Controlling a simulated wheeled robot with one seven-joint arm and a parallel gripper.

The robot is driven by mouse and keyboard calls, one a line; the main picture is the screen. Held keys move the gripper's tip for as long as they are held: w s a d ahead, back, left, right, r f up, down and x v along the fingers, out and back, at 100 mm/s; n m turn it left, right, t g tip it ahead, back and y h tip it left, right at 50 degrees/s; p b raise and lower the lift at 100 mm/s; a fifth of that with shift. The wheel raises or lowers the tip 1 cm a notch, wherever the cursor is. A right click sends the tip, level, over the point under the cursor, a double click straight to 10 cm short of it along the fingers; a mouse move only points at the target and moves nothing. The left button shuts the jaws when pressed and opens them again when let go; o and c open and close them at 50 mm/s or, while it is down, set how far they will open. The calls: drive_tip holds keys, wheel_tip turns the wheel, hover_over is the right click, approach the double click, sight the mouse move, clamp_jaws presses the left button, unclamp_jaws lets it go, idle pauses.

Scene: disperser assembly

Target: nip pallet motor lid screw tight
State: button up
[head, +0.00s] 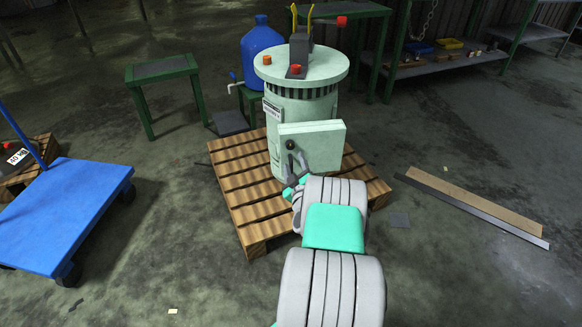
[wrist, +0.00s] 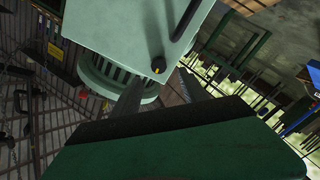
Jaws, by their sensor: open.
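The pale green motor (head: 300,100) stands upright on the wooden pallet (head: 240,190). A pale box-like lid (head: 322,143) sits on its front side. A dark round screw (head: 290,144) shows at the lid's left end. My gripper (head: 294,164) is open just below the screw, with its fingers pointing up toward it. In the wrist view the lid (wrist: 120,30) fills the top, and the screw (wrist: 158,65) sticks out near its lower corner. The open fingers of my gripper (wrist: 157,85) lie on either side below the screw. No contact is visible.
A blue cart (head: 65,215) stands at the left. Behind the motor are a blue jug (head: 262,48) and a green table (head: 162,70). Shelving (head: 440,62) stands at the back right. Two planks (head: 480,205) lie on the floor at right. Floor at front left is mostly clear.

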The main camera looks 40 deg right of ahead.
sight(290, 147)
drive_tip(key=x, duration=0.3)
drive_tip(key=b+x, duration=0.1)
drive_tip(key=x, duration=0.3)
drive_tip(key=shift+w+d+r, duration=0.15)
drive_tip(key=shift+w+r, duration=0.05)
drive_tip(key=shift+w, duration=0.1)
clamp_jaws()
